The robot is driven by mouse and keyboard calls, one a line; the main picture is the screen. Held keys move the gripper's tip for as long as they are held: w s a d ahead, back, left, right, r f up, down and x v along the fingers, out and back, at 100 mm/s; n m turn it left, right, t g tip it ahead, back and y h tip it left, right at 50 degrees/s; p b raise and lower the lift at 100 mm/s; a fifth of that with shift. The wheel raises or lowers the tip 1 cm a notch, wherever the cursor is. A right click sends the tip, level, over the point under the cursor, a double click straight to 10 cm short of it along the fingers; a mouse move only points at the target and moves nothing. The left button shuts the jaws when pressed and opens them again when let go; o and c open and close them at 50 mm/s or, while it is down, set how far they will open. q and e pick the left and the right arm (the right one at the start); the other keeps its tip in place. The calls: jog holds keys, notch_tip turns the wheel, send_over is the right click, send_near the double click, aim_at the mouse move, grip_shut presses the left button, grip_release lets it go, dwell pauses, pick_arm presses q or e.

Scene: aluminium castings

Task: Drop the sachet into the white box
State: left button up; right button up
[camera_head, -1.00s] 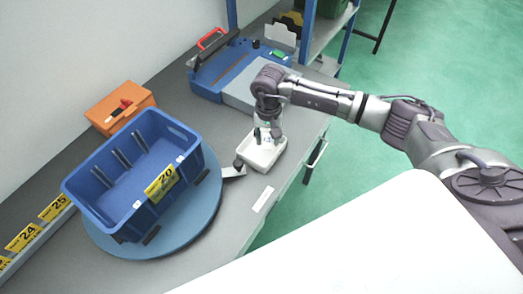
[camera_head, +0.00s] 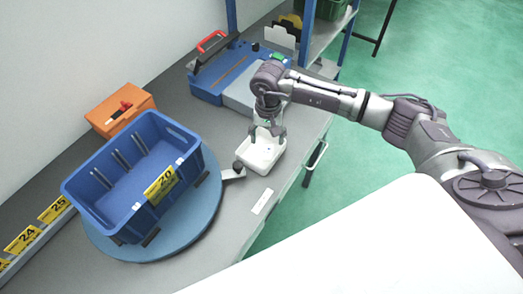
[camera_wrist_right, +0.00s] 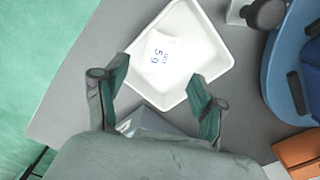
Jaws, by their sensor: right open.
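The white box (camera_head: 258,162) is a small open tray on the grey bench; it also shows in the right wrist view (camera_wrist_right: 201,48). The sachet (camera_wrist_right: 161,51), white with blue print, lies inside the box on its floor in the right wrist view. I cannot make it out in the head view. My right gripper (camera_head: 269,135) is above the box, pointing down, with its two fingers (camera_wrist_right: 160,88) spread and nothing between them. The sachet lies apart from the fingers. My left gripper is not in view.
A blue crate (camera_head: 112,208) stands on a round blue turntable (camera_head: 201,209) left of the box. An orange case (camera_head: 104,112) stands behind the crate. A blue toolbox (camera_head: 207,88) with a red handle is at the back. A white label strip (camera_head: 263,201) lies near the bench edge.

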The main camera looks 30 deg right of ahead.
notch_tip(320, 180, up, 10)
dwell(0.3)
dwell(0.3)
